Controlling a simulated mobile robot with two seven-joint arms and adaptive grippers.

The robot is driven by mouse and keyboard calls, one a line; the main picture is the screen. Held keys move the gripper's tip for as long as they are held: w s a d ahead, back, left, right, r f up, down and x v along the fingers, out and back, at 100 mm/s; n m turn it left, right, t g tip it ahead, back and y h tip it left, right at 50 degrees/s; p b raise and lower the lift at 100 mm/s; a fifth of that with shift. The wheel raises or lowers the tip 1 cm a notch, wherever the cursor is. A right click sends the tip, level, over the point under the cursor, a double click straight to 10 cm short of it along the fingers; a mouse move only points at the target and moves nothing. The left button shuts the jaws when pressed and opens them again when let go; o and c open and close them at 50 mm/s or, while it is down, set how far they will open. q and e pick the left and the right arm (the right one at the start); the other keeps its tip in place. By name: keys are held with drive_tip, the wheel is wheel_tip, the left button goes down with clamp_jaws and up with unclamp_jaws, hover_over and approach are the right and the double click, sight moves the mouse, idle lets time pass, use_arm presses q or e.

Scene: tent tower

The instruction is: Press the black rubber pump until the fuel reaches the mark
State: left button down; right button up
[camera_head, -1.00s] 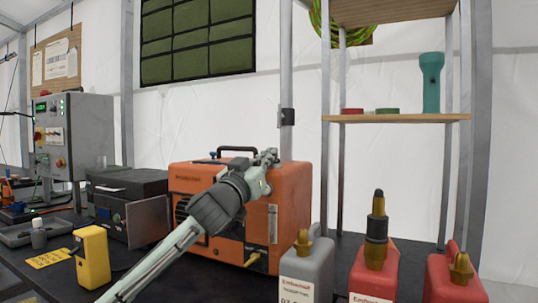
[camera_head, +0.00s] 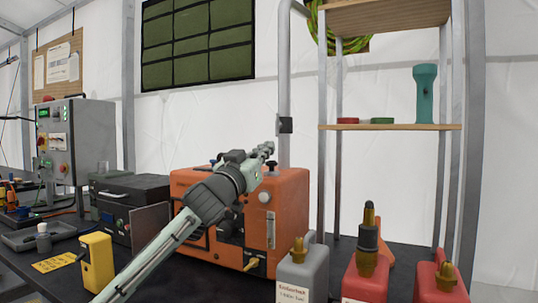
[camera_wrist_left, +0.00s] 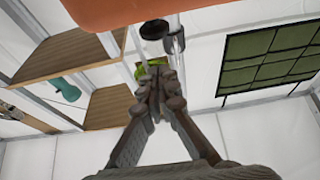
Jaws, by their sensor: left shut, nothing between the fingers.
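An orange generator (camera_head: 292,190) stands on the dark table in the head view. A black knob that looks like the rubber pump (camera_head: 270,167) shows on its top near the right end. In the left wrist view, a black round part (camera_wrist_left: 153,29), likely the same pump, sits by the orange edge. A narrow pale vertical strip, perhaps the fuel gauge (camera_head: 271,229), is on the front; its level is too small to read. My left gripper (camera_head: 268,149) is shut and empty, slightly above the black knob in the picture and apart from it. My right gripper is not in view.
A grey canister (camera_head: 303,272) and red canisters (camera_head: 366,282) stand in front at the right. A metal shelf with a wooden board (camera_head: 395,127) is behind them. A black case (camera_head: 128,190) and a yellow device (camera_head: 97,262) are at the left.

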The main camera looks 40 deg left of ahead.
use_arm(q)
drive_tip(key=shift+s+d+f+b, duration=0.1)
drive_tip(key=shift+s+f+b, duration=0.25)
drive_tip(key=shift+s+f, duration=0.65)
drive_tip(key=r+b+v, duration=0.1)
drive_tip(key=v, duration=0.5)
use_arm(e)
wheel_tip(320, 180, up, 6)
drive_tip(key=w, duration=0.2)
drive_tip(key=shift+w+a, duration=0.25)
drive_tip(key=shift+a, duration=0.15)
use_arm(q)
drive_tip(key=shift+s+d+f, duration=0.1)
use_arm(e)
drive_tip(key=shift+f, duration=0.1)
